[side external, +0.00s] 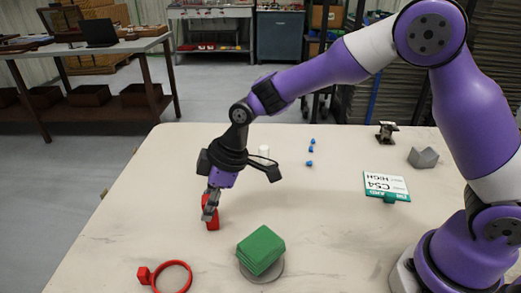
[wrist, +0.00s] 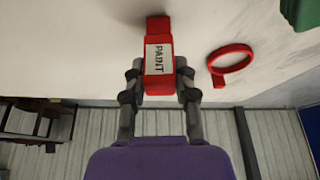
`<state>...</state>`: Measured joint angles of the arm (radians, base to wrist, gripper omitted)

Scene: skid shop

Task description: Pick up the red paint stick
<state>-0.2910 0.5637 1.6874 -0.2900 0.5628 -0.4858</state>
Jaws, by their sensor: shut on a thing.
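The red paint stick (wrist: 158,57) has a white label reading PAINT, facing the camera in the wrist view. In the side external view the red paint stick (side external: 212,222) stands about upright at the left part of the table, partly hidden by the fingers. My gripper (side external: 209,207) points down and is shut on it. In the wrist view my gripper's fingers (wrist: 159,82) press on both sides of the stick. I cannot tell whether its lower end touches the table.
A red ring with a block (side external: 173,277) lies at the table's front left. A green stack (side external: 261,250) sits on a grey disc (side external: 264,277) right of the stick. A white cylinder (side external: 264,151) and small blue pieces (side external: 310,150) stand behind. A sign (side external: 386,187) is at right.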

